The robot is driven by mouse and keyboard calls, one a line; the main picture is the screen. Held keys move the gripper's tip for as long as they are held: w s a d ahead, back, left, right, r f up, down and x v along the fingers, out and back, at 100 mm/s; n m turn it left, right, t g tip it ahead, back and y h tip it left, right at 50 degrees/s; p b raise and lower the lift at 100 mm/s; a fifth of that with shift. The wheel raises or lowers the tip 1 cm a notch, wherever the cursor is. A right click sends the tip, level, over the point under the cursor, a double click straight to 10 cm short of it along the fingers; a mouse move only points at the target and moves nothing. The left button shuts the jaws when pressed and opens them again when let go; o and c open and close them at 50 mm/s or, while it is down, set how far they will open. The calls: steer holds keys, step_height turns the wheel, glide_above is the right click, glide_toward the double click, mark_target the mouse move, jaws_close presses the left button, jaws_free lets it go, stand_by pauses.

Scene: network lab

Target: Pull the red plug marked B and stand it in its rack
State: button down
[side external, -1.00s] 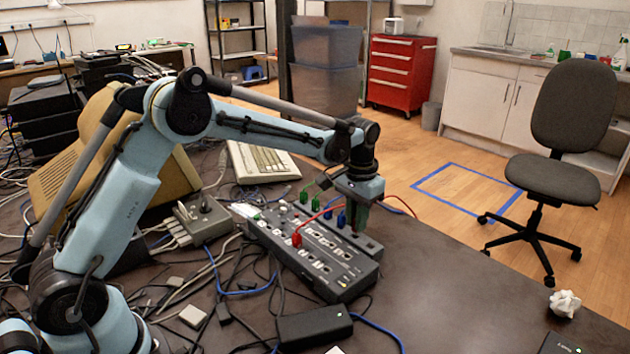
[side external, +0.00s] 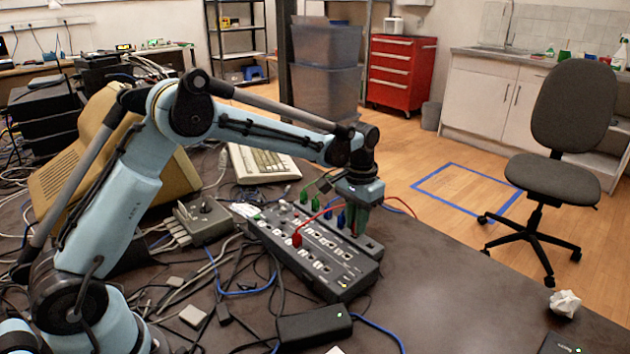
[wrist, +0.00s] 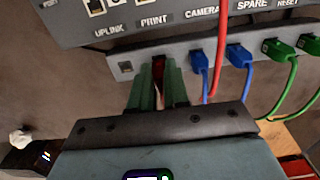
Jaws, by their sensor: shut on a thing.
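My gripper (wrist: 158,88) has green fingers, shut on a dark red plug (wrist: 158,70) that shows only as a narrow strip between them. In the side view my gripper (side external: 356,225) points down over the rack strip (side external: 374,246) behind the black panel. The plug's lower end is hidden, so I cannot tell how deep it sits in the rack. No letter B is readable. Another red plug (side external: 297,240) stands in the panel's near side, with a red cable rising to the right.
Two blue plugs (wrist: 199,62) and green plugs (wrist: 272,47) stand in the rack strip (wrist: 124,66), right of my fingers in the wrist view. A red cable (wrist: 221,45) hangs close by. The labelled panel (wrist: 180,8) lies alongside. Bare table is right of the panel.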

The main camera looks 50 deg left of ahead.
steer(key=shift+f, duration=0.3)
steer(key=c, duration=1)
jaws_free()
steer(key=shift+c, duration=0.2)
step_height(320, 180, up, 12)
steer(key=shift+r, duration=0.1)
steer(key=s+r+t, duration=0.4)
steer(key=s, duration=0.7)
steer(key=s+f+t, duration=0.3)
steer(key=s+f, duration=0.3)
steer(key=s, duration=0.4)
steer(key=shift+s+a, duration=0.15)
steer(key=shift+a, duration=0.2)
